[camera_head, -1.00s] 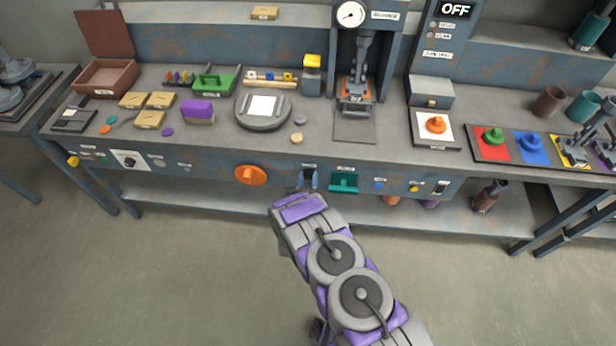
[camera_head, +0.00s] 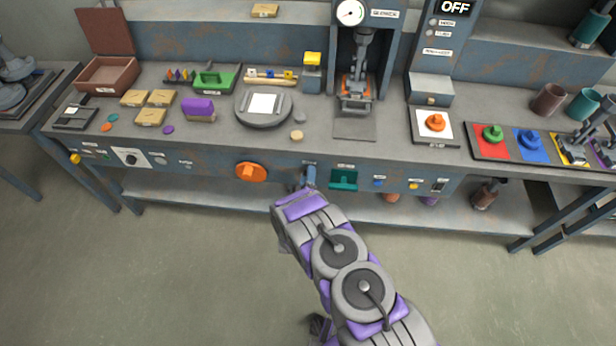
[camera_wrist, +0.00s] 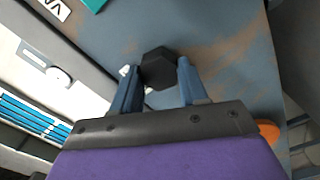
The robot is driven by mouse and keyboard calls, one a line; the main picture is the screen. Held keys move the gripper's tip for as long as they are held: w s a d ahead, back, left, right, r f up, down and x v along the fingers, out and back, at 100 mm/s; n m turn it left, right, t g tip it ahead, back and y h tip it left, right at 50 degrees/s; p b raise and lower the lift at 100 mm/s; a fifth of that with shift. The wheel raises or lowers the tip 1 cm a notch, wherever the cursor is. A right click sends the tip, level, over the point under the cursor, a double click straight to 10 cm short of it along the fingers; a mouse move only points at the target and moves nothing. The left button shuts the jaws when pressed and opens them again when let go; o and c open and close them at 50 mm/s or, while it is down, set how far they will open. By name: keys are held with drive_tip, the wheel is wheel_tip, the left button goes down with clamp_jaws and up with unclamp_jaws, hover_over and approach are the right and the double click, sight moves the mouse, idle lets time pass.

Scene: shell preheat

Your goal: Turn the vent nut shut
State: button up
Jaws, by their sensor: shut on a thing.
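The vent nut (camera_wrist: 158,68) is a dark hexagonal nut on the blue-grey, rust-stained front panel in the wrist view. My gripper (camera_wrist: 157,76) has its two blue fingers on opposite sides of it, shut on it. The nut sits between the fingertips and stays against the panel. In the head view my gripper (camera_head: 309,176) reaches the bench front below a small label, between the orange knob and the teal part. There the nut itself is hidden by the fingers.
An orange knob (camera_head: 251,172) is on the panel left of my gripper, and a teal fixture (camera_head: 343,179) is close on its right. Small blue and yellow knobs lie farther right. A shelf (camera_head: 230,205) runs below the panel. The floor in front is clear.

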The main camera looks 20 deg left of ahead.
drive_tip(key=shift+s+a+f+n, duration=0.1)
drive_tip(key=shift+a+n, duration=0.05)
drive_tip(key=shift+n, duration=0.45)
drive_tip(key=shift+s+a+n, duration=0.1)
drive_tip(key=shift+n, duration=0.5)
drive_tip(key=o, duration=1.1)
drive_tip(key=shift+w+a+f, duration=0.1)
drive_tip(key=shift+a, duration=0.05)
drive_tip(key=shift+c, duration=0.2)
drive_tip(key=shift+d, duration=0.2)
drive_tip(key=p+v, duration=0.4)
drive_tip(key=v, duration=1.3)
